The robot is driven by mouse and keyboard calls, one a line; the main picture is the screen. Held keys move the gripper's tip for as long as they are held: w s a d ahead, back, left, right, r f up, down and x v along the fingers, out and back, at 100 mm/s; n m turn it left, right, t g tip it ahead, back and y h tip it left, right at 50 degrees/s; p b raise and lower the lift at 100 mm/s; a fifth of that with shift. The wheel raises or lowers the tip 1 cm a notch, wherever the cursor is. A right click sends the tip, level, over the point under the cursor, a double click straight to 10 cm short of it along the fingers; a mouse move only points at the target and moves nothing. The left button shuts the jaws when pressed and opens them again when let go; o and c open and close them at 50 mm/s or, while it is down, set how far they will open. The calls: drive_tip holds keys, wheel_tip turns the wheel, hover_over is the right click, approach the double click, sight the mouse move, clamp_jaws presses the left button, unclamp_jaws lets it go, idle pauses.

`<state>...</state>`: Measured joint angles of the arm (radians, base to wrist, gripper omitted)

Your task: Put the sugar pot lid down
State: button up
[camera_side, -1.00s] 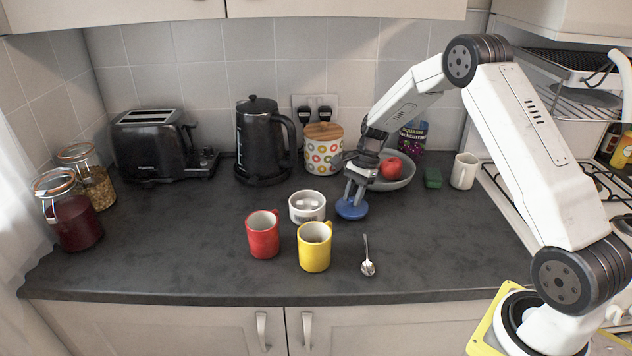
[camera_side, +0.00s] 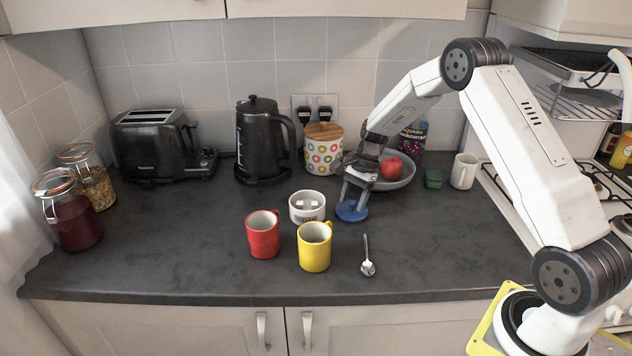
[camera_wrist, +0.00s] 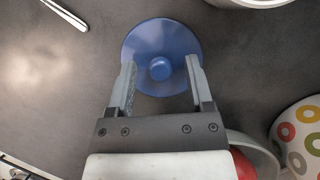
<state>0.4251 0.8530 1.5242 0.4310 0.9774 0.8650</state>
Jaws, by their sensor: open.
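The blue round sugar pot lid (camera_side: 350,212) lies on the dark worktop, just right of the white sugar pot (camera_side: 307,206). In the wrist view the lid (camera_wrist: 160,42) shows its round knob between the fingers, with a gap on both sides. My gripper (camera_side: 355,199) is open, its fingers pointing down over the lid. In the wrist view my gripper (camera_wrist: 161,75) holds nothing. The pot's top is open, and only its rim (camera_wrist: 255,2) shows at the top of the wrist view.
A red mug (camera_side: 263,235) and a yellow mug (camera_side: 314,247) stand in front of the pot. A spoon (camera_side: 367,256) lies in front of the lid. A grey bowl (camera_side: 402,181) with a red apple (camera_side: 390,168) stands close behind my gripper.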

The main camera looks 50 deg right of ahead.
drive_tip(key=shift+r, duration=0.1)
drive_tip(key=v, duration=1.2)
idle(0.5)
drive_tip(key=s+a+f+n+t+h, duration=0.1)
drive_tip(key=s+a+n+h, duration=0.1)
drive_tip(key=s+a+n, duration=0.7)
drive_tip(key=s+a+f+n+t+h, duration=0.1)
drive_tip(key=s+a+f+n+h, duration=0.1)
drive_tip(key=s+a+n, duration=0.7)
drive_tip(key=shift+s+a+f+t, duration=0.25)
drive_tip(key=shift+s+a+t, duration=0.05)
drive_tip(key=shift+s+a, duration=0.2)
